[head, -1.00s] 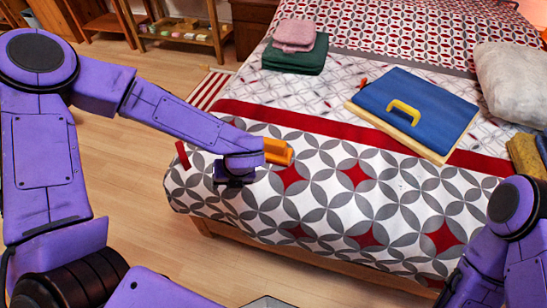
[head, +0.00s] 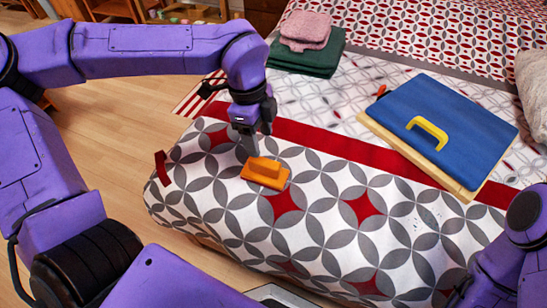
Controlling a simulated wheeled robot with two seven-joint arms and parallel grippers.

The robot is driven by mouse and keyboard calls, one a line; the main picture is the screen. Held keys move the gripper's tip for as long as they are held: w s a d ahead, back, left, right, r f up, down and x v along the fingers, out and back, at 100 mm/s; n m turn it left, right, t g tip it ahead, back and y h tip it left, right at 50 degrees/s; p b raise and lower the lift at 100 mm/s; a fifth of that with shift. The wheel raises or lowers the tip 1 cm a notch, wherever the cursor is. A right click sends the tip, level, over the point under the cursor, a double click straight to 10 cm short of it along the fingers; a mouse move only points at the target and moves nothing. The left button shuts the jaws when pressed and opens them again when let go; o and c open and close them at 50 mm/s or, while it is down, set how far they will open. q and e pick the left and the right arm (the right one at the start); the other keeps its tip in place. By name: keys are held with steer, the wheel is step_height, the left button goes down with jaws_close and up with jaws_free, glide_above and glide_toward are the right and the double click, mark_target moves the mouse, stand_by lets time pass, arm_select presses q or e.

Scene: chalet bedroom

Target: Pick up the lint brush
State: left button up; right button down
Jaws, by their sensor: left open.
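The orange lint brush (head: 265,173), a block with a raised grip on top, lies on the patterned cover near the bed's front left. My left gripper (head: 250,146) points down just behind it. It is open, its fingertips close to the brush's far left end in the head view. Whether a finger touches the brush cannot be told. My right arm shows only in part at the lower right, and its gripper is out of view.
A blue folded cloth (head: 455,118) with a yellow handle (head: 428,132) lies on a wooden board to the right. Green (head: 309,58) and pink (head: 305,30) folded cloths lie behind. A red piece (head: 162,168) is at the bed's left edge. The cover right of the brush is clear.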

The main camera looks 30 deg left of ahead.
mark_target(264, 161)
arm_select(q)
steer(key=f, duration=0.3)
steer(key=f+b, duration=0.1)
steer(key=f, duration=0.3)
steer(key=f+b, duration=0.1)
steer(key=f, duration=0.2)
steer(key=shift+w+d+f, duration=0.15)
steer(key=shift+w+d, duration=0.15)
steer(key=shift+d, duration=0.05)
steer(key=shift+f, duration=0.2)
steer(key=c, duration=1.1)
